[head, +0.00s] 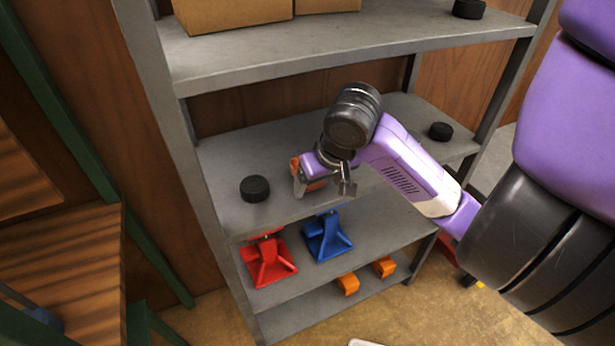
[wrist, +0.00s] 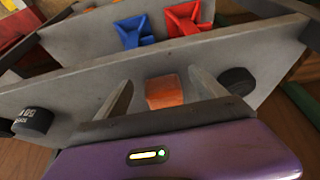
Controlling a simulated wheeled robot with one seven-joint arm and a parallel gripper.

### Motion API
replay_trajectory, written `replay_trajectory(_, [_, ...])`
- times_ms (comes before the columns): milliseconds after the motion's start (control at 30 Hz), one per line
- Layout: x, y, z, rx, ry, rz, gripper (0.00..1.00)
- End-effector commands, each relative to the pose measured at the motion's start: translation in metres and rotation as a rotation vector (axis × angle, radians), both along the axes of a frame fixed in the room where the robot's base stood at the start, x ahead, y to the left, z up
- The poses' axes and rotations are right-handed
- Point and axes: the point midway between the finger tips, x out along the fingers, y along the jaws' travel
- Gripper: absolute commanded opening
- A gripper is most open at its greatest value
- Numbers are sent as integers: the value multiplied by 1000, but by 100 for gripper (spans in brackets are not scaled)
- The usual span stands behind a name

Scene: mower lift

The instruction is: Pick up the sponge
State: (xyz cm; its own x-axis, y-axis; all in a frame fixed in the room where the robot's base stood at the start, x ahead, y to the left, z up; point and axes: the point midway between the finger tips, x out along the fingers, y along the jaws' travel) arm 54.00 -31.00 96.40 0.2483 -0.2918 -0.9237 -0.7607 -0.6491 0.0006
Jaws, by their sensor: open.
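The sponge, a small orange block (wrist: 165,92), sits on the grey middle shelf. In the wrist view it lies between the two fingers of my gripper (wrist: 160,78), with gaps showing on both sides. In the head view the sponge (head: 314,184) is partly hidden by my gripper (head: 324,186), which reaches over the shelf near its front edge. My gripper is open, one finger on each side of the sponge. I cannot tell how far down the fingers reach around it.
Black round pucks (head: 255,188) (head: 440,131) stand left and right on the same shelf. The upper shelf (head: 350,52) is above. Red (head: 268,262) and blue (head: 327,238) jack stands are on the shelf below, with orange blocks (head: 347,284) (head: 384,267) lower down. A grey post (head: 165,110) is at left.

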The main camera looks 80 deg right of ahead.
Motion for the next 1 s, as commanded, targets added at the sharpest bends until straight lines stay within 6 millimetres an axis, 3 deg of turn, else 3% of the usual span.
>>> replay_trajectory(267, [12,-14,3,1,2,1,80])
replay_trajectory(533, [39,-46,3,0,3,0,80])
replay_trajectory(700, [41,-49,-9,2,1,-1,80])
replay_trajectory(933, [42,-49,-10,1,0,0,80])
replay_trajectory(1000, [42,-49,-10,1,0,0,66])
